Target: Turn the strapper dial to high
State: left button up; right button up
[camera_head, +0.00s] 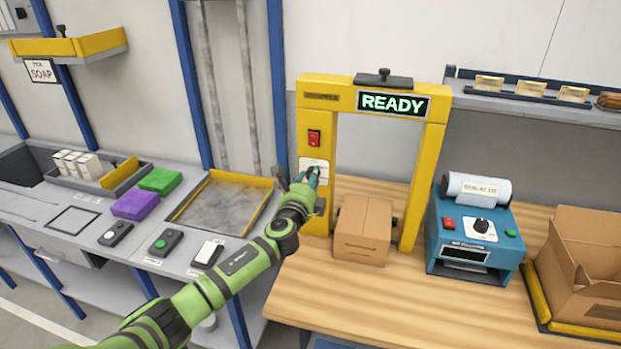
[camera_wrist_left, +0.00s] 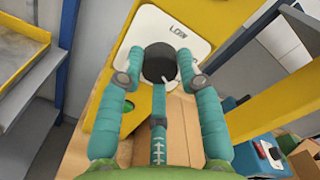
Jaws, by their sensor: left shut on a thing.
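The yellow strapper arch (camera_head: 435,165) stands on the wooden bench with a lit READY sign (camera_head: 393,103). A white dial plate (camera_head: 313,163) is on its left post, partly covered by my left gripper (camera_head: 310,180). In the left wrist view the plate (camera_wrist_left: 150,24) carries a label that seems to read LOW. A small white mark shows at the knob's lower edge. Other labels are hidden or unreadable. My right gripper is out of view.
A red switch (camera_head: 314,138) sits above the plate. A closed carton (camera_head: 363,230) stands under the arch. A blue machine (camera_head: 474,238) with its own dial (camera_head: 482,226) and an open carton (camera_head: 590,255) stand to the right. The front of the bench is clear.

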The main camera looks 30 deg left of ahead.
pick_arm(q)
jog(key=shift+a+r, duration=0.1)
jog(key=shift+a, duration=0.1)
jog(key=o, duration=1.1)
jog(key=shift+o, duration=0.2)
jog(key=v, duration=1.2)
